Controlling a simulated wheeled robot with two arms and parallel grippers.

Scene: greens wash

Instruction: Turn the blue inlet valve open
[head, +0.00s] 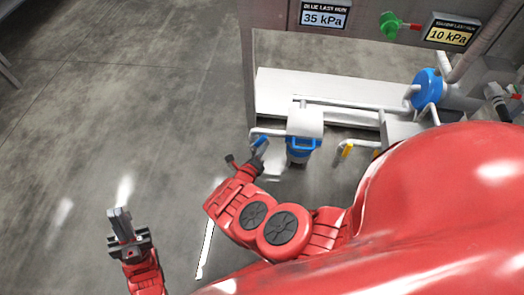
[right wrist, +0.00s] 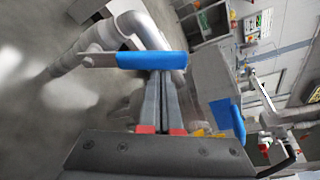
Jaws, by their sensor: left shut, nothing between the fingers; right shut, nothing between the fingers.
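The blue inlet valve handle (head: 260,142) sits on a white pipe left of a blue-and-white filter housing (head: 304,130). In the right wrist view the handle (right wrist: 150,60) is a blue bar lying crosswise straight ahead of the fingers, with its grey stem at the left. My right gripper (head: 262,152) is shut and empty, its tips at the handle's near edge; I cannot tell whether they touch it. The fingers (right wrist: 163,76) show side by side in the right wrist view. My left gripper (head: 119,212) is shut and empty over open floor, far left of the valve.
A yellow valve handle (head: 346,150) is right of the filter housing. A round blue part (head: 427,88) stands on pipework farther right. Gauge signs read 35 kPa (head: 324,17) and 10 kPa (head: 450,33). A green knob (head: 389,25) is at the top. The floor at left is clear.

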